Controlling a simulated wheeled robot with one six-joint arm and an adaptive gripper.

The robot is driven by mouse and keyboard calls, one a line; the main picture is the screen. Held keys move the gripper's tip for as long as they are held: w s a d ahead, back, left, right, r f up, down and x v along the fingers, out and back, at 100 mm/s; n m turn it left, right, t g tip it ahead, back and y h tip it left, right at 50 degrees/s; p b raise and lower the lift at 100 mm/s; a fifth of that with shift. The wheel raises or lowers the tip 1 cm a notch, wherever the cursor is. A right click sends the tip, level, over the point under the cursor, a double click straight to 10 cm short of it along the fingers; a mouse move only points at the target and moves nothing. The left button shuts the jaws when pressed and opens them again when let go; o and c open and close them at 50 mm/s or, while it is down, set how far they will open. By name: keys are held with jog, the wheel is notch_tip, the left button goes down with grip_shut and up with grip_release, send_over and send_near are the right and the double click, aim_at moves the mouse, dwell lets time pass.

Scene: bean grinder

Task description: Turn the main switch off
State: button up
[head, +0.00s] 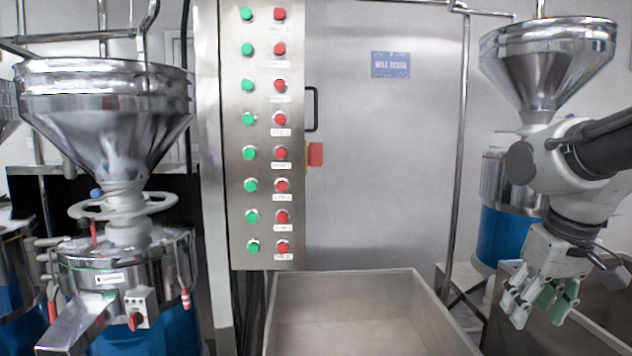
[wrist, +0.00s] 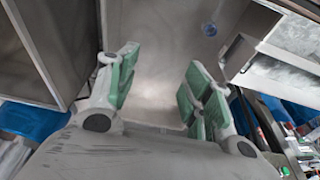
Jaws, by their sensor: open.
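A red switch (head: 315,154) with a yellow edge sits on the steel cabinet door, just right of the button panel and below the black handle. Another red knob (head: 135,320) is on a small box on the left grinder. I cannot tell from the labels which is the main switch. My gripper (head: 538,306) hangs at the lower right, well right of both and lower than the cabinet switch. Its fingers point down, open and empty. The wrist view also shows my gripper (wrist: 161,85) with its green pads apart and nothing between them. Neither switch is recognizable there.
The button panel (head: 263,200) carries green and red button columns. A steel bin (head: 345,277) stands below the door. A vertical pole (head: 460,150) rises between the cabinet and my arm. Hopper grinders stand left (head: 105,110) and right (head: 548,60).

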jog(key=shift+m+g+y, duration=0.6)
jog(key=shift+m+y, duration=0.1)
jog(key=w, duration=0.2)
jog(key=w+a, duration=0.1)
jog(key=w, duration=0.1)
jog(key=w+a, duration=0.1)
jog(key=w, duration=0.1)
jog(key=shift+w+f, duration=0.1)
jog(key=shift+f, duration=0.05)
jog(key=shift+c, duration=0.5)
jog(key=m+g+y, duration=0.2)
jog(key=m+y, duration=1.4)
jog(key=y, duration=0.1)
send_near(316, 154)
jog(key=a, duration=0.8)
jog(key=shift+w+r, duration=0.3)
jog(key=shift+r, duration=0.15)
jog(key=shift+c, duration=0.2)
